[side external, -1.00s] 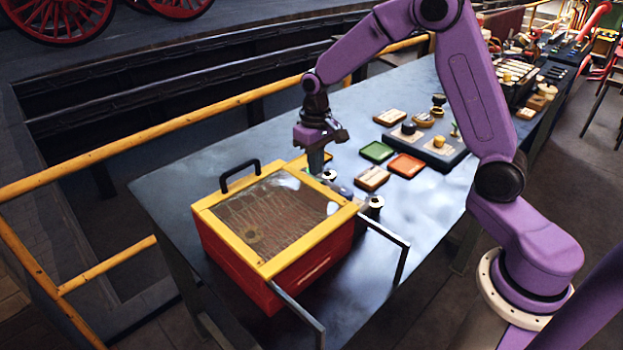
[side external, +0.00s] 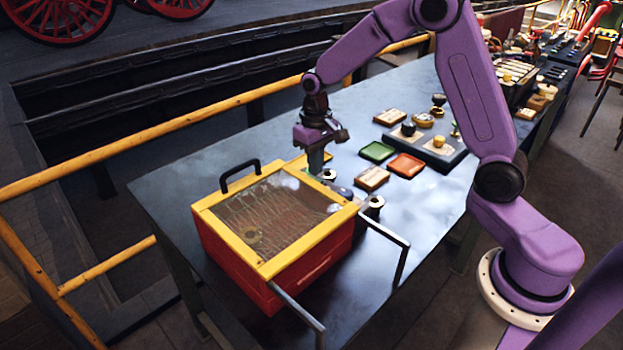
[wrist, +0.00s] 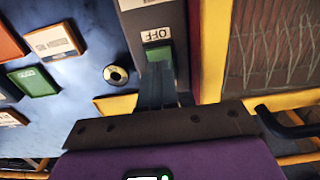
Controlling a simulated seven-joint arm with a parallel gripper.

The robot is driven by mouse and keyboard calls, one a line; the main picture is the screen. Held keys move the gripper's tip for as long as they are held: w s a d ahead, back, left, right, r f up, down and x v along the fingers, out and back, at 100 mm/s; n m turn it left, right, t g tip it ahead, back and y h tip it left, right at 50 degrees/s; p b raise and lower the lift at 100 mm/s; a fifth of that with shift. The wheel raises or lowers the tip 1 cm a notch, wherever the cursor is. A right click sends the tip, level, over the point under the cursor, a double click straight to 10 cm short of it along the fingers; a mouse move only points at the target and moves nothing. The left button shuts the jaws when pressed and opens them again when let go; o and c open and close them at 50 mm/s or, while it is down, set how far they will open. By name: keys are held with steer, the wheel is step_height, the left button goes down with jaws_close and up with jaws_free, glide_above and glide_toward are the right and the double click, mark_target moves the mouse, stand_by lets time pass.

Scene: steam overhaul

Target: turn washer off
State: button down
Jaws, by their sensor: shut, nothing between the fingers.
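The washer (side external: 228,258) is a red box with a yellow-framed clear lid and a black handle, on the blue-grey table in the side view. In the wrist view its window (wrist: 275,50) shows at the right, next to a grey control strip with a white OFF label (wrist: 157,35). A green button (wrist: 181,58) sits just below that label. My gripper (side external: 315,170) is shut and empty, pointing down behind the box's far right corner. In the wrist view its fingertips (wrist: 157,70) overlap the green button; I cannot tell whether they press it.
Green (side external: 377,151) and orange (side external: 406,165) tiles and a labelled block (side external: 371,178) lie right of my gripper. A dark board (side external: 432,150) with knobs stands behind them. A grey bar handle (side external: 388,240) sticks out near the box. A yellow railing (side external: 150,135) runs along the far side.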

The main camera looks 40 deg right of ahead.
steer(key=shift+f, duration=1.35)
stand_by(0.8)
steer(key=shift+r, duration=3.45)
